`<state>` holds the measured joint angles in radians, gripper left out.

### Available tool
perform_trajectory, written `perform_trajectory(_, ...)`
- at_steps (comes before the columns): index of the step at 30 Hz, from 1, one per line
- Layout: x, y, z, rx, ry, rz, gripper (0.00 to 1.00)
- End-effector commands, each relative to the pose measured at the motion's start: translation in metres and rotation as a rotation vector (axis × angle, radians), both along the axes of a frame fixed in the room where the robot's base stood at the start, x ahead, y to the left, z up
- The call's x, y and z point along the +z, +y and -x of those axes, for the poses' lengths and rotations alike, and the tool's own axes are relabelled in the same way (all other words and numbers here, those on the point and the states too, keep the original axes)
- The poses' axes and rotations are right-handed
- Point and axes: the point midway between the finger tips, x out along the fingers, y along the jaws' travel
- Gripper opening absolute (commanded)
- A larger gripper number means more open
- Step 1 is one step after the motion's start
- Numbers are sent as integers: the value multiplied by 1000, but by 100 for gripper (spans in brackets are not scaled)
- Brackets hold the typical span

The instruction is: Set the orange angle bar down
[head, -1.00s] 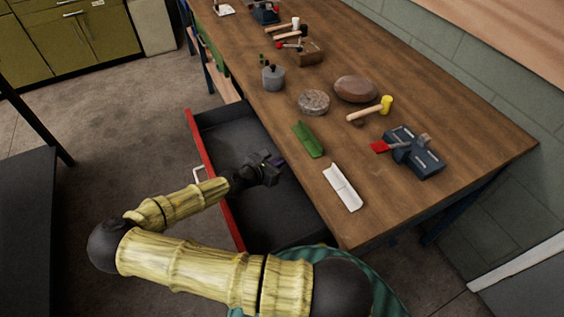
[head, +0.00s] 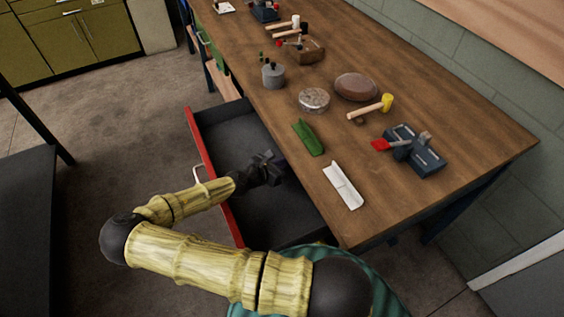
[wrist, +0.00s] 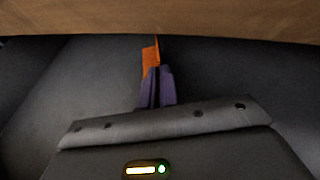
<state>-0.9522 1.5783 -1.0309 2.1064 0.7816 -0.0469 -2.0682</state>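The orange angle bar (wrist: 150,58) shows in the wrist view, standing out beyond the purple fingertips of my gripper (wrist: 158,87). The fingers are close together and appear shut on it; their near part hides the rest of the bar. In the head view my gripper (head: 274,166) is over the open drawer, near the table's front edge. I cannot make out the orange bar in the head view.
The open drawer (head: 202,150) has a red front and a dark, empty-looking floor.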

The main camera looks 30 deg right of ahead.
Motion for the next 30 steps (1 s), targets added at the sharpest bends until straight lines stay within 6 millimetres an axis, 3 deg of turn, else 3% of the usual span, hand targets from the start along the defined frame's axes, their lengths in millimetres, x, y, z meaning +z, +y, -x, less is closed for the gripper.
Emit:
perform_trajectory(1,0,0,0,0,0,0,5)
perform_trajectory(4,0,0,0,0,0,0,24)
perform_trajectory(14,2,0,0,0,0,0,25)
perform_trajectory(19,15,0,0,-1,-2,-2,25)
perform_trajectory(30,36,50,19,6,-1,1,25)
